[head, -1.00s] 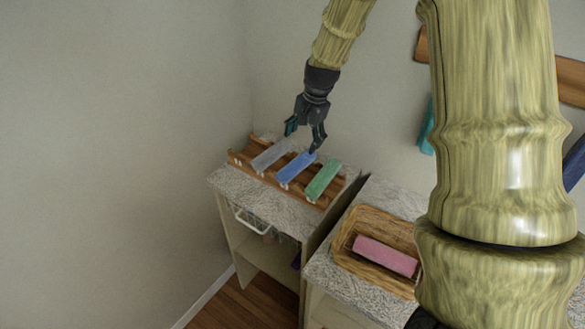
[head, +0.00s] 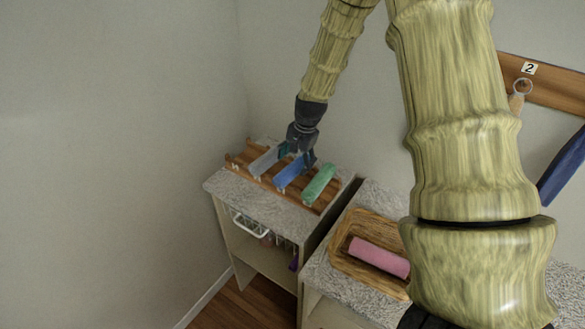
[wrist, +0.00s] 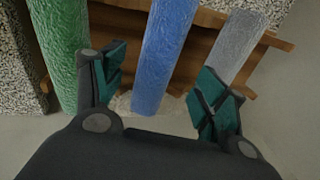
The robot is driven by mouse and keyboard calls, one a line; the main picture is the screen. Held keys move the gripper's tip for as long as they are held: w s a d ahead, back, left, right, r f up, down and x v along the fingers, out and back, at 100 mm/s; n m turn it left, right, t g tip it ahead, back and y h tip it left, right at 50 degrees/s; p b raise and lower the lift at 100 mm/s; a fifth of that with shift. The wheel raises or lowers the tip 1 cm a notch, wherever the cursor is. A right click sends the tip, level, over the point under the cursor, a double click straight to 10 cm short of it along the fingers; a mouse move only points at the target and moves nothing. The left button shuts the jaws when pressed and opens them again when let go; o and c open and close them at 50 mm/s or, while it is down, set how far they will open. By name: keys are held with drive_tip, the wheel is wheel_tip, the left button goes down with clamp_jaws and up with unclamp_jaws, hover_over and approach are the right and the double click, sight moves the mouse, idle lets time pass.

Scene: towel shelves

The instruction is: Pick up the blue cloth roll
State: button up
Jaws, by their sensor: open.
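The blue cloth roll (head: 290,173) lies on a wooden rack between a grey roll (head: 264,161) and a green roll (head: 319,184). My gripper (head: 297,158) is open over the far end of the blue roll. In the wrist view the blue roll (wrist: 163,55) runs between the two spread fingers of my gripper (wrist: 160,92). The green roll (wrist: 62,45) is outside the left finger, and the grey roll (wrist: 236,46) is close by the right finger, which covers part of it. I cannot tell whether the fingers touch any roll.
The wooden rack (head: 230,160) stands on a speckled cabinet top (head: 222,187) by the walls. A wooden wall board (head: 555,88) with a hanging blue cloth (head: 565,165) is at the right.

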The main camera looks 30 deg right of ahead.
sight(295, 164)
drive_tip(key=shift+p+x, duration=0.45)
drive_tip(key=shift+x, duration=1.15)
drive_tip(key=shift+s, duration=0.15)
drive_tip(key=c, duration=1.1)
